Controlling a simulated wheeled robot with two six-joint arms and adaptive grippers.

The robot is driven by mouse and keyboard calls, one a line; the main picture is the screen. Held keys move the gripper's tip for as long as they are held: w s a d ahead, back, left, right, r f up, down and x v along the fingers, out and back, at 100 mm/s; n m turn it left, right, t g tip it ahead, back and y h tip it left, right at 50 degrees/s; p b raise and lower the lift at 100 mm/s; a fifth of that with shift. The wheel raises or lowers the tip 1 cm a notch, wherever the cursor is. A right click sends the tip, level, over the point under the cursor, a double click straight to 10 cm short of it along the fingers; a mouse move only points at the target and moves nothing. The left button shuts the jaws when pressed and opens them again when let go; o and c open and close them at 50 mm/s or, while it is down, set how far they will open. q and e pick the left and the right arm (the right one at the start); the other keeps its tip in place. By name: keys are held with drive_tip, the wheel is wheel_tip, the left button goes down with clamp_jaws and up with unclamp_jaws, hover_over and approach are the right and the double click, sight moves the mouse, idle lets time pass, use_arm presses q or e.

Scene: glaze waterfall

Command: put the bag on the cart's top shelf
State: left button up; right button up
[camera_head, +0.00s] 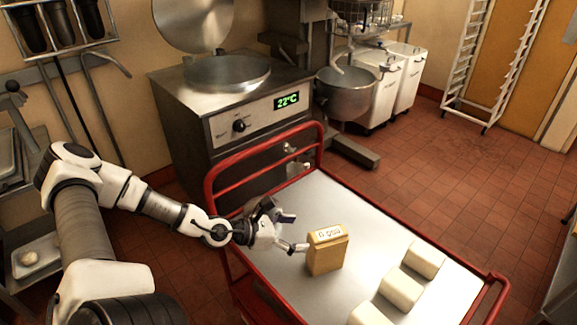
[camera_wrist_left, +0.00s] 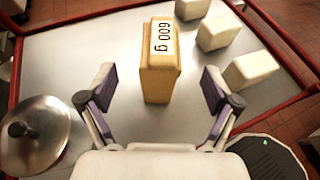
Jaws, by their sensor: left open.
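A tan bag (camera_head: 327,250) with a white label stands upright on the cart's top shelf (camera_head: 345,205), a grey metal surface with a red frame. In the left wrist view the bag (camera_wrist_left: 159,65) shows the label "600 g" and stands ahead of my fingers. My left gripper (camera_head: 286,232) is open beside the bag, on its left in the head view. In the left wrist view its two fingers (camera_wrist_left: 155,92) are spread wide, with the bag beyond and between them, and nothing is held. My right gripper is not in view.
Three pale blocks (camera_head: 402,287) stand on the shelf to the right of the bag. A steel machine with a 22°C display (camera_head: 287,100) stands behind the cart. A mixer bowl (camera_head: 345,92) and white bins (camera_head: 405,78) are further back. The shelf's far part is clear.

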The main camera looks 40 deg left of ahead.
use_arm(q)
drive_tip(key=s+d+f+m+g+y+p, duration=0.1)
drive_tip(key=s+d+f+m+g+y, duration=0.3)
drive_tip(key=s+m+g, duration=0.45)
drive_tip(key=s+d+f+m+g+y+p, duration=0.15)
drive_tip(key=s+f+m+g, duration=0.35)
drive_tip(key=s+m, duration=0.6)
drive_tip(key=d+f+m+t+b, duration=0.1)
drive_tip(key=d+f+m, duration=0.1)
drive_tip(key=d+m, duration=0.6)
drive_tip(key=m, duration=0.2)
drive_tip(key=shift+s+f+m, duration=0.35)
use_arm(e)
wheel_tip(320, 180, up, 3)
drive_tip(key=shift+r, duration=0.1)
